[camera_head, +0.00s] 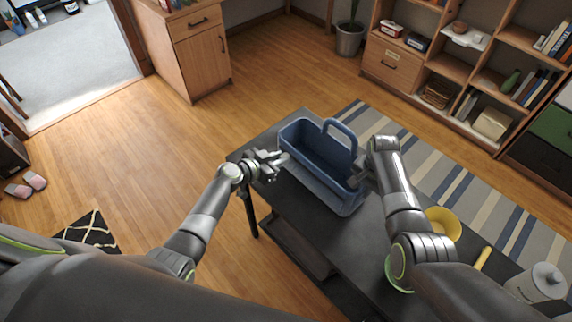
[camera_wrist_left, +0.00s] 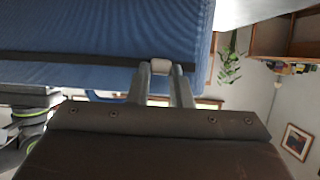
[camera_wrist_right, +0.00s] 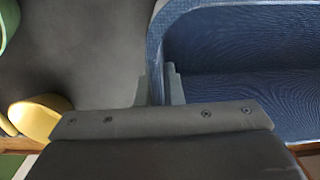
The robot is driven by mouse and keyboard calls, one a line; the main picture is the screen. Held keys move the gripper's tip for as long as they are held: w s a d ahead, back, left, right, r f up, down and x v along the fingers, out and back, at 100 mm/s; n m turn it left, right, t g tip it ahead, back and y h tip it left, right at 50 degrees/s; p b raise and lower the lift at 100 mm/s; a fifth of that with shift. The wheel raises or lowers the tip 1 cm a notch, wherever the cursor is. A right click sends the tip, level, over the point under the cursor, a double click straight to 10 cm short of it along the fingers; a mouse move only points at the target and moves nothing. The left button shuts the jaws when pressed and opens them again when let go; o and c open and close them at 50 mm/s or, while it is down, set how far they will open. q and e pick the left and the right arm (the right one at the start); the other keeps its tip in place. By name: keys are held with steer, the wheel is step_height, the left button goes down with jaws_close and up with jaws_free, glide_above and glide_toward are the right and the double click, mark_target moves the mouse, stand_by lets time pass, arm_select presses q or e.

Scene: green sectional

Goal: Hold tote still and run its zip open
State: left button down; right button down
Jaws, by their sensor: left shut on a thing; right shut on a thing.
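The blue tote (camera_head: 318,192) stands upright on the dark table, its top open and a handle arching up at the far side. In the left wrist view, a dark zip band runs along the tote's wall (camera_wrist_left: 100,30). My left gripper (camera_head: 278,160) is at the tote's left end, shut on a small pale zip pull (camera_wrist_left: 160,67) on that band. My right gripper (camera_head: 358,177) is at the right end, shut on the tote's wall. The right wrist view shows the tote's inside (camera_wrist_right: 250,50) beside the fingers (camera_wrist_right: 160,88). The gripped bit of wall is mostly hidden.
A yellow bowl (camera_head: 444,224), a yellow stick-like thing (camera_head: 483,258) and a pale canister (camera_head: 540,283) stand on the table (camera_head: 352,250) to the right. A striped rug (camera_head: 450,185) and shelves lie beyond.

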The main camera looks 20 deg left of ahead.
arm_select(q)
steer(key=c, duration=1.3)
jaws_free()
steer(key=shift+s, duration=0.1)
steer(key=v, duration=1.1)
steer(key=shift+s+a+r, duration=0.2)
steer(key=shift+s, duration=0.1)
arm_select(e)
steer(key=c, duration=1.5)
jaws_free()
steer(key=shift+r, duration=0.1)
